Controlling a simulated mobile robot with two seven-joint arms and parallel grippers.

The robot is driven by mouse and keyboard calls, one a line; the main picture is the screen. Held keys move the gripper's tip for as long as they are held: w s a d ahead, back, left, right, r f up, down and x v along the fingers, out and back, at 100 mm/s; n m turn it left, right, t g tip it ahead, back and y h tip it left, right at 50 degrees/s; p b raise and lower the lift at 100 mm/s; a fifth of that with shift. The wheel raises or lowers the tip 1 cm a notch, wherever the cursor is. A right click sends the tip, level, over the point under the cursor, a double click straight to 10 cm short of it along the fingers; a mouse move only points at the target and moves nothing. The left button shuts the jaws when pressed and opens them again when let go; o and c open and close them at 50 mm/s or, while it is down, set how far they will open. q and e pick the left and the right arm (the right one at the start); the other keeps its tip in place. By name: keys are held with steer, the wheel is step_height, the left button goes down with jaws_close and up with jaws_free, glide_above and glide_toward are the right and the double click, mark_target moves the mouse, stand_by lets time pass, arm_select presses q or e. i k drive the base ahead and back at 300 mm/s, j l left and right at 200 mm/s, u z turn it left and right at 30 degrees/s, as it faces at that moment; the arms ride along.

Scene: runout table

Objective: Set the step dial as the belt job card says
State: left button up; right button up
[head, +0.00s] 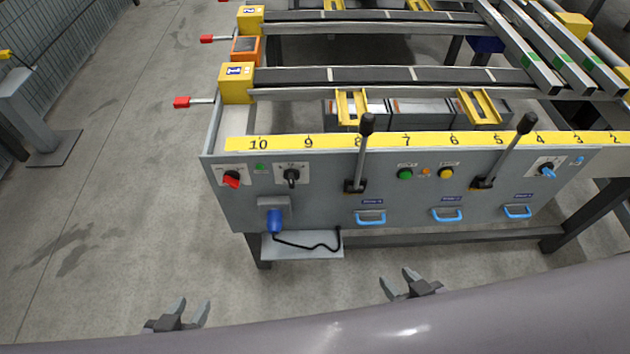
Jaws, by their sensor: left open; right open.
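The grey control panel (330,195) runs along the front of the runout table, under a yellow numbered scale. It carries a red knob (231,179), a black knob (291,177) on a white plate, and a blue knob (547,171) on a white plate at the right end. Labels are too small to read, so I cannot tell which knob is the step dial. I cannot make out a belt job card. My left gripper (192,309) is open and empty, low at the left. My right gripper (397,280) is open and empty, below the panel. Both are apart from the panel.
Two black-handled levers (362,150) (508,150) stick up from the panel. Green (405,174) and yellow (446,173) buttons sit between them. Blue drawer handles (371,218) line the lower edge. A blue plug (274,221) with black cable hangs left.

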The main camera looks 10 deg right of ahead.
mark_target(290, 175)
steer(key=i+l, duration=0.1)
steer(key=l, duration=0.4)
steer(key=i+l, duration=0.1)
steer(key=l, duration=0.85)
steer(key=i+z, duration=0.05)
